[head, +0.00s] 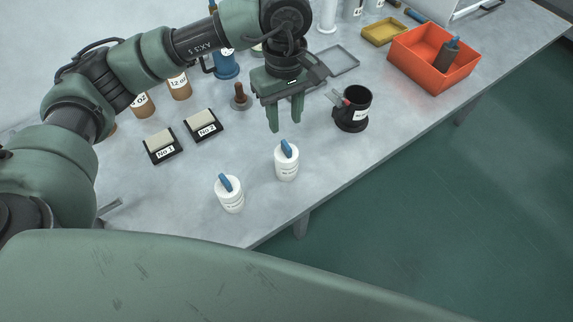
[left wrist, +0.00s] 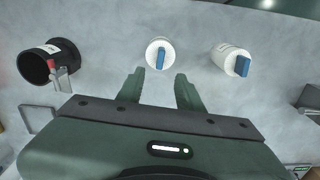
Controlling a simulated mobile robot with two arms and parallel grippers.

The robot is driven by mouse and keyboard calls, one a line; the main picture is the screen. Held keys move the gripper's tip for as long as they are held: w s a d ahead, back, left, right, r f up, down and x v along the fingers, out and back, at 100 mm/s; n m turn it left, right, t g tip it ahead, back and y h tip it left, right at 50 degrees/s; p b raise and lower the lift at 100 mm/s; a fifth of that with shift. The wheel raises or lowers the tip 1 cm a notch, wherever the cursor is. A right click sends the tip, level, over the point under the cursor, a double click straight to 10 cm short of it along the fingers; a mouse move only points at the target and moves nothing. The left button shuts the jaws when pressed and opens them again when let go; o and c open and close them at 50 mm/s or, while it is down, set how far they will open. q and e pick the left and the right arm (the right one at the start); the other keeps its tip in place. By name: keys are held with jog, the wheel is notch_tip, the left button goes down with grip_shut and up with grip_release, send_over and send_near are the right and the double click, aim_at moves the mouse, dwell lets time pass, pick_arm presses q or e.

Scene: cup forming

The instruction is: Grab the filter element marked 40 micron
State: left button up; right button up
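Two white cylindrical filter elements with blue handles stand upright near the table's front edge. One (head: 287,168) is just below my left gripper in the head view. The other (head: 231,200) stands to its left, nearer me. Their labels are too small to read. My left gripper (head: 286,125) points down, open and empty, apart from both. In the left wrist view, the first element (left wrist: 152,48) appears just beyond and between the open fingers (left wrist: 160,90), and the second (left wrist: 223,55) is to the right. A dark element with a blue handle (head: 449,57) stands in an orange bin.
A black labelled cup-like holder (head: 351,119) stands right of the gripper; it also shows in the left wrist view (left wrist: 36,70). The orange bin (head: 415,67), a yellow tray (head: 379,35) and black blocks No 1 (head: 163,155) and No 2 (head: 204,137) lie around. The table's front edge is close.

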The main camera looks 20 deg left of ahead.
aim_at(286, 145)
pick_arm(q)
notch_tip(286, 145, down, 3)
jog(key=shift+r, duration=0.15)
jog(key=shift+f, duration=0.4)
jog(key=f+p, duration=0.2)
jog(key=f, duration=0.1)
jog(key=f+p, duration=0.1)
jog(key=f, duration=0.1)
jog(key=shift+s+d+f, duration=0.15)
jog(key=shift+s+d, duration=0.05)
jog(key=shift+s, duration=0.05)
jog(key=shift+f, duration=0.25)
jog(key=shift+w, duration=0.1)
grip_shut()
pick_arm(e)
jog(key=shift+w+r, duration=0.9)
jog(key=shift+r, duration=0.25)
jog(key=shift+w+a, duration=0.15)
